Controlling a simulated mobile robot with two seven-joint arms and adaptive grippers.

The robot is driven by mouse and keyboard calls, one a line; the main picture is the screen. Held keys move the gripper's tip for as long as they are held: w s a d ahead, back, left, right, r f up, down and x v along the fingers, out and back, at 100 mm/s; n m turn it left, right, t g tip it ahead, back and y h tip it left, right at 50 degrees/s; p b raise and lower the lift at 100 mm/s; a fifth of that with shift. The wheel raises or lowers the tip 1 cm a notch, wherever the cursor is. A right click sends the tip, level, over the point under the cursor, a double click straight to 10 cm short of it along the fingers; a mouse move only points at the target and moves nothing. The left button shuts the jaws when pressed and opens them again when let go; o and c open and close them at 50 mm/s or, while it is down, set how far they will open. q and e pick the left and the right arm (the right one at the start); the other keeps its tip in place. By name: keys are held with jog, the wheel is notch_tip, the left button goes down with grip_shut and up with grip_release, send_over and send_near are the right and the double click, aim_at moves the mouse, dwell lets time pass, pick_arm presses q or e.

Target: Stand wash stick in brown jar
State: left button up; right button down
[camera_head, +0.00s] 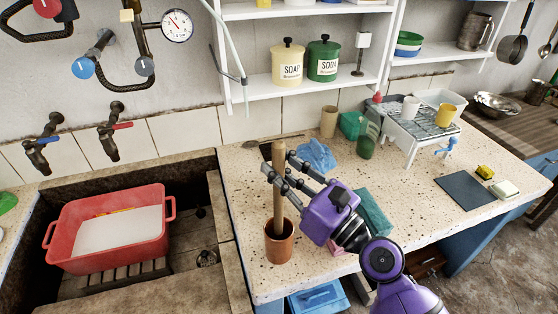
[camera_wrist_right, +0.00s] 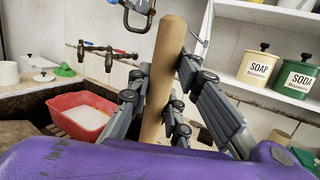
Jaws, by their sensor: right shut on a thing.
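The wash stick (camera_head: 279,185) is a pale brown wooden rod standing roughly upright on the speckled counter's left part. Its lower end is inside the mouth of the brown jar (camera_head: 279,247), so its tip is hidden. My right gripper (camera_head: 272,171) is shut on the stick at its upper half, above the jar. In the right wrist view the stick (camera_wrist_right: 163,75) runs between the grey fingers (camera_wrist_right: 158,98), and the jar does not show. My left gripper is not in view.
A red basin (camera_head: 110,228) with whitish liquid sits in the stone trough at left. A blue cloth (camera_head: 316,155), a beige cup (camera_head: 328,121) and a green bottle (camera_head: 366,142) stand behind the gripper. A teal box (camera_head: 374,212) lies right of it. The counter's right middle is fairly clear.

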jog(key=shift+f+b, duration=1.15)
jog(key=shift+f, duration=0.8)
jog(key=c, duration=1.7)
grip_release()
jog(key=shift+o, duration=0.9)
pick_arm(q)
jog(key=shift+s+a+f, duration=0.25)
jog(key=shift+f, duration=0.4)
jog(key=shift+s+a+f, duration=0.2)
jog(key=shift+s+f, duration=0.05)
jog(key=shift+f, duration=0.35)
pick_arm(e)
jog(key=v, duration=1.2)
